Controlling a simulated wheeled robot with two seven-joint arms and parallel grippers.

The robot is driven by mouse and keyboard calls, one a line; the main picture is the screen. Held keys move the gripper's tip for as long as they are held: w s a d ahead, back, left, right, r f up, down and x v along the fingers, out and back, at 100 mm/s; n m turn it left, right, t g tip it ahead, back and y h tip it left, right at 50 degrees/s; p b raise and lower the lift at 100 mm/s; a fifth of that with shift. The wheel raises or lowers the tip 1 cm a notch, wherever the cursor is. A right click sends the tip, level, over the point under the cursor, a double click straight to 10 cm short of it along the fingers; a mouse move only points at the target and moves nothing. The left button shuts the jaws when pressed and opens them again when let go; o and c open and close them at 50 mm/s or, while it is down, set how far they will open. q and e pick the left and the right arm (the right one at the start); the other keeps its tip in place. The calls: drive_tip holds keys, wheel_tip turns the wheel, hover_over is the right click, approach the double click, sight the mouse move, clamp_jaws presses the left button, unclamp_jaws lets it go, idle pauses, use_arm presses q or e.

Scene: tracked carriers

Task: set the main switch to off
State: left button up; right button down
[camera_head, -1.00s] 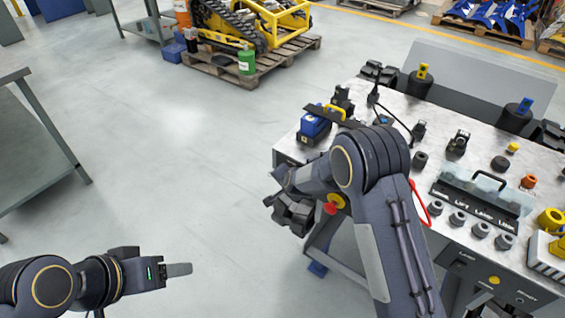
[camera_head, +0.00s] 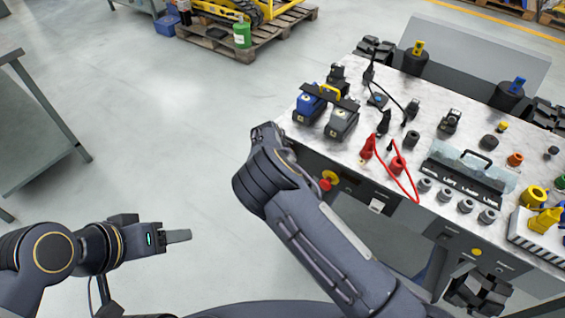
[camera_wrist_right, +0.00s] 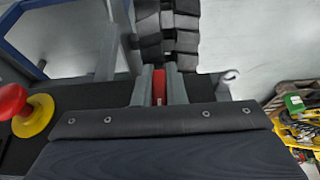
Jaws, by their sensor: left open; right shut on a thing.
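The main switch shows only as a red handle (camera_wrist_right: 158,84) in the right wrist view. It sits between the two fingers of my right gripper (camera_wrist_right: 158,92), which is shut on it at the dark front panel (camera_wrist_right: 75,88). The handle's base and its markings are hidden, so I cannot tell its setting. In the head view my right arm hides the handle and the right gripper. My left gripper (camera_head: 178,237) is open and empty over the floor at the lower left, far from the panel.
A red mushroom button (camera_wrist_right: 12,101) on a yellow base sits on the panel beside the right gripper; it also shows in the head view (camera_head: 324,185). The bench top (camera_head: 310,151) holds batteries, plugs and a red cable (camera_head: 401,178).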

idle(0.4)
drive_tip(key=c, duration=1.5)
unclamp_jaws()
drive_tip(key=v, duration=0.7)
drive_tip(key=shift+a+r+b, duration=0.1)
drive_tip(key=shift+r+b, duration=0.25)
